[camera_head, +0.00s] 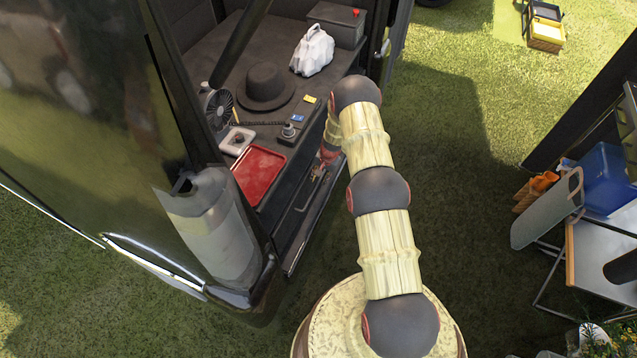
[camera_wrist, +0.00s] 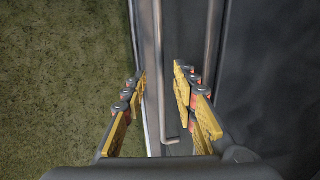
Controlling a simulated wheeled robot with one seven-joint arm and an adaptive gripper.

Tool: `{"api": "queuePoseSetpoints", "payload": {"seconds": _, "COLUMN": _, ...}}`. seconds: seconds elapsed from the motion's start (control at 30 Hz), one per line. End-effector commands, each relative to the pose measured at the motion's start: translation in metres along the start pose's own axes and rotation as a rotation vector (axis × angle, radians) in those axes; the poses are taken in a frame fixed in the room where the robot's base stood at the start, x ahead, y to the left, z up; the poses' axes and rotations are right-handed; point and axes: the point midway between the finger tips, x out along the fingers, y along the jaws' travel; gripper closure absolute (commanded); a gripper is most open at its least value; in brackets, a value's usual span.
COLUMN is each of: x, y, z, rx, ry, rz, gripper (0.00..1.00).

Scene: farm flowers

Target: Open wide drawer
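The wide drawer (camera_head: 300,230) is in the dark counter's front, low on its right side in the head view. I cannot tell for sure whether it is shut. A long thin bar handle (camera_wrist: 158,65) runs upright through the wrist view and bends near its lower end. My gripper (camera_wrist: 160,80) is open, with yellow fingers on either side of the handle and visible gaps to it. In the head view my gripper (camera_head: 318,173) is small at the counter's front, partly hidden by my arm.
On the counter are a red tray (camera_head: 258,175), a black hat (camera_head: 265,87), a fan (camera_head: 215,105) and a white bag (camera_head: 313,50). A dark glossy panel (camera_head: 90,110) stands at left. Grass (camera_head: 455,180) lies open to the right, before a table (camera_head: 600,250) with a blue bin (camera_head: 603,180).

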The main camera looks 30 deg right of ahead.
Motion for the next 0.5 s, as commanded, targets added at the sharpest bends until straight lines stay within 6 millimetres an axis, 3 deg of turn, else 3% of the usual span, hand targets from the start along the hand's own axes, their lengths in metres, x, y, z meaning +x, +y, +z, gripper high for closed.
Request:
{"api": "queuePoseSetpoints", "payload": {"seconds": 0.03, "x": 0.011, "y": 0.001, "z": 0.001, "rx": 0.000, "ry": -0.001, "rz": 0.000, "gripper": 0.71}}
{"api": "queuePoseSetpoints", "payload": {"seconds": 0.2, "x": 0.027, "y": 0.000, "z": 0.000, "rx": -0.001, "ry": 0.000, "rz": 0.000, "gripper": 0.71}}
{"api": "queuePoseSetpoints", "payload": {"seconds": 0.5, "x": 0.032, "y": -0.001, "z": -0.001, "rx": -0.001, "ry": 0.001, "rz": -0.001, "gripper": 0.71}}
